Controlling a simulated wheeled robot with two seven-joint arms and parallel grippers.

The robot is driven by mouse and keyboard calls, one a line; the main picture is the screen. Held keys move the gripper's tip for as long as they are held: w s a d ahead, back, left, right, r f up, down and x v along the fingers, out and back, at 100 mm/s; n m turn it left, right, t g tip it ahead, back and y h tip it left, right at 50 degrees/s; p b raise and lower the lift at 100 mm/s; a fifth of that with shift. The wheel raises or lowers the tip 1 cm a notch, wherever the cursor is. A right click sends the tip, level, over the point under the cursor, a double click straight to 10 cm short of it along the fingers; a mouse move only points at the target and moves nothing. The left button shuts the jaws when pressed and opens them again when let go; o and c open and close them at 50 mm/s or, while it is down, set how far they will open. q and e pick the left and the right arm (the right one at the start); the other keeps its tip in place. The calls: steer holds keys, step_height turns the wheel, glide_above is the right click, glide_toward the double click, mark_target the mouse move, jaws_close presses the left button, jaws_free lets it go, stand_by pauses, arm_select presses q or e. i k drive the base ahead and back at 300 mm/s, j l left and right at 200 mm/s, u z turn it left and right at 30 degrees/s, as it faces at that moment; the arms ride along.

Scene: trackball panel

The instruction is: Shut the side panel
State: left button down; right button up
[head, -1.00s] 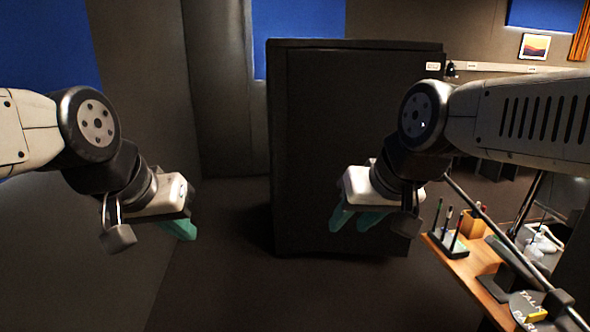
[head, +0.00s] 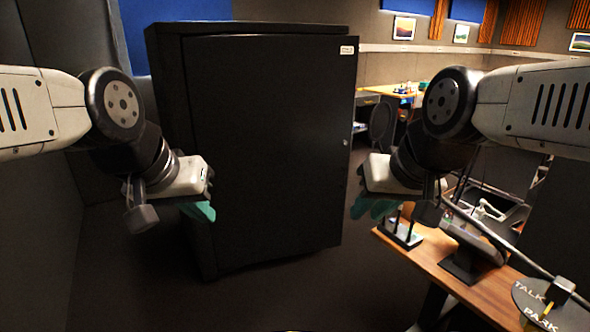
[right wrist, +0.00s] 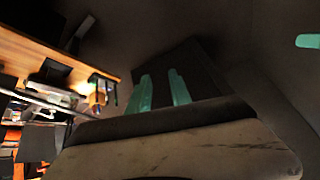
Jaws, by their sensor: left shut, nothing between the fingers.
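A tall dark cabinet (head: 166,130) stands in front of me in the head view. Its flat black side panel (head: 270,140) faces me, with a white label at top right and a small round lock on the right edge. The panel's right edge stands out past the cabinet body, so it looks ajar. My left gripper (head: 199,212), with teal fingers, is shut and empty in front of the panel's left edge. My right gripper (head: 372,208) is open and empty, to the right of the panel's free edge; its separated fingers also show in the right wrist view (right wrist: 159,92).
A wooden desk (head: 455,277) with pen holders and a talk/park sign (head: 530,300) stands at lower right, close below my right arm. Another desk (head: 405,92) is at the back. Dark floor is open between the cabinet and the near desk.

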mark_target(272, 116)
steer(key=i+l+u, duration=0.15)
steer(key=i, duration=1.1)
steer(key=i+l, duration=0.15)
steer(key=i, duration=0.25)
steer(key=i+l, duration=0.1)
steer(key=i, duration=0.25)
steer(key=i+l+u, duration=0.1)
steer(key=i, duration=0.3)
